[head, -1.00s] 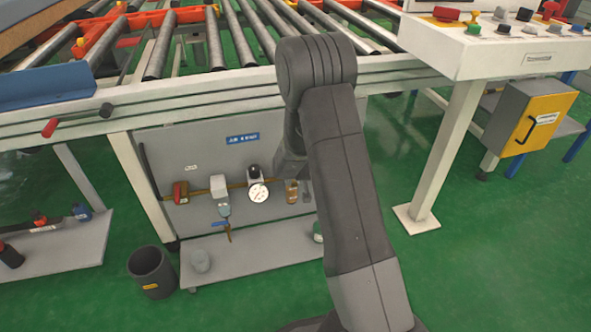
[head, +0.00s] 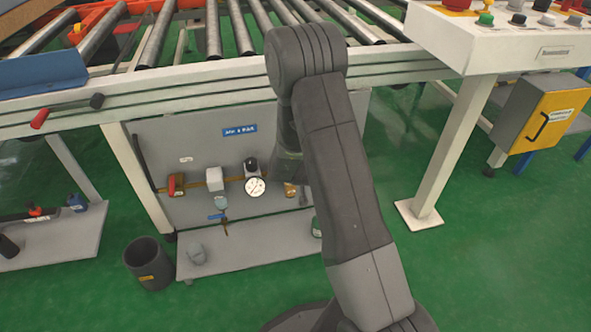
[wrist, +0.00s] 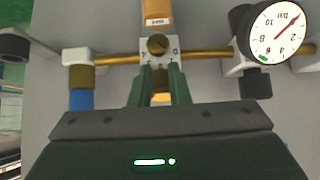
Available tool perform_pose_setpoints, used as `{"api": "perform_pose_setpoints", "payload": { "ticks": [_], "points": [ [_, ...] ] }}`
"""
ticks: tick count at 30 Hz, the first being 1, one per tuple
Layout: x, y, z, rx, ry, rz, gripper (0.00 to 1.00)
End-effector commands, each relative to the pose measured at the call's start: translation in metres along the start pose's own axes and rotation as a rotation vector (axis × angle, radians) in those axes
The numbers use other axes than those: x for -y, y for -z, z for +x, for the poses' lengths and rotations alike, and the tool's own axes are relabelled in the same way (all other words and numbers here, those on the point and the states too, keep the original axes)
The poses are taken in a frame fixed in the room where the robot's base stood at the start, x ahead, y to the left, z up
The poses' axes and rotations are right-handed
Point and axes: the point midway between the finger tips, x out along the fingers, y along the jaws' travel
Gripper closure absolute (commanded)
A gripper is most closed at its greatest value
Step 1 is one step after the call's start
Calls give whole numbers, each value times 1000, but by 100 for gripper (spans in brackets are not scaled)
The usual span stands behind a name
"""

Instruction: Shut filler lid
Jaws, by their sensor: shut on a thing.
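The oil unit (wrist: 158,12) shows at the top of the wrist view as an orange bowl joined to a white block with a slotted brass knob (wrist: 158,45). The wrist view is upside down compared with the head view. My gripper (wrist: 160,78) reaches the block, its two dark green fingers close together just below the knob. A small yellow piece between them, which I take to be the filler lid (wrist: 161,99), is mostly hidden, and its angle cannot be told. In the head view, my arm hides my gripper and most of the oil unit (head: 291,190).
A pressure gauge (wrist: 278,33) sits close beside the unit on the brass pipe (wrist: 110,59). A blue-ended fitting (wrist: 81,98) is on the other side. In the head view, a roller conveyor (head: 205,75) stands above the panel, and a dark bin (head: 149,263) is on the floor.

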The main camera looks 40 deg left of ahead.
Motion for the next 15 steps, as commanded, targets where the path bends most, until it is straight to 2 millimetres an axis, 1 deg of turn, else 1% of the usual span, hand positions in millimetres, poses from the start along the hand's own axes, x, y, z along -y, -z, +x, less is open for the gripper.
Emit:
{"api": "perform_pose_setpoints", "payload": {
  "ticks": [1, 5, 6, 9, 15],
  "points": [
    [1, -6, 2, 12, 1, -2, 100],
    [1, -6, 2, 13, 1, -2, 100],
    [1, -6, 2, 13, 1, -2, 78],
    [0, -5, 2, 11, 1, -1, 62],
    [0, -3, 1, 6, 1, -1, 62]
  ]
}}
